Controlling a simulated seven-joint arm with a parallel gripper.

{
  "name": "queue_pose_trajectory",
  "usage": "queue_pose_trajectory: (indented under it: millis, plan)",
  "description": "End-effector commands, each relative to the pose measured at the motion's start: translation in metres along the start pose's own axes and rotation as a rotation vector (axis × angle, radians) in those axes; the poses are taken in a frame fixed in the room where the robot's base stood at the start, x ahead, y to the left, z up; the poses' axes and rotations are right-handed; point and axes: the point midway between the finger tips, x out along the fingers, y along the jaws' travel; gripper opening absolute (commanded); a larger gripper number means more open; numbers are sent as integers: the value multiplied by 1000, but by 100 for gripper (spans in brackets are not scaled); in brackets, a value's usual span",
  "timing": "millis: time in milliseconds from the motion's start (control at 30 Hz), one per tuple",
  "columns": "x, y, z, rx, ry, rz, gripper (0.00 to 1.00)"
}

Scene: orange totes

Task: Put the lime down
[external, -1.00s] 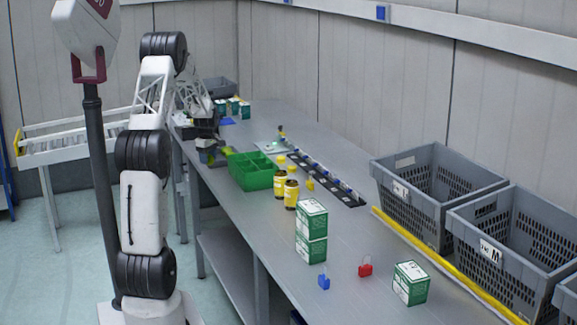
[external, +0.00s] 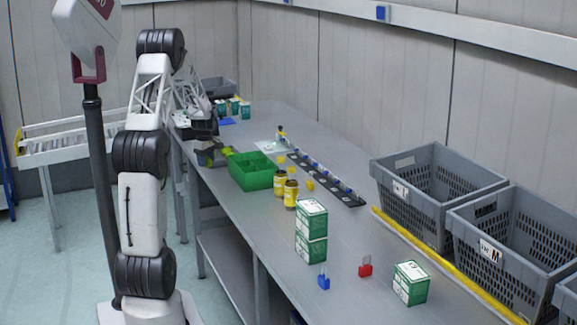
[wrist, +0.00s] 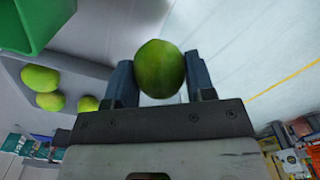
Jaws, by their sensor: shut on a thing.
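My gripper (wrist: 160,83) is shut on a green lime (wrist: 161,68), with one dark finger on each side of it in the wrist view. The held lime is small and blurred there. Part of the green bin shows at the top left of the wrist view (wrist: 30,22). Three other limes (wrist: 50,101) show at the left of the wrist view, apart from the held one.
Yellow-labelled bottles (external: 291,193) and stacked green-white boxes (external: 311,232) stand nearer on the table. Grey crates (external: 435,190) stand at the right. The table (external: 370,235) has bare surface around its middle.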

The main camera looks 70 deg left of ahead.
Motion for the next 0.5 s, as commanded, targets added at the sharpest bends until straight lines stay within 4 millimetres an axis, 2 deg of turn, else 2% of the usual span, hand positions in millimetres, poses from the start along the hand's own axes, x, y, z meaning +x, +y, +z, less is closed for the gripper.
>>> queue_pose_trajectory:
  millis: [267, 500]
  plan:
    - [-1, 0, 2, 6, 0, 0, 26]
    - [-11, -2, 25, 64, 1, 1, 26]
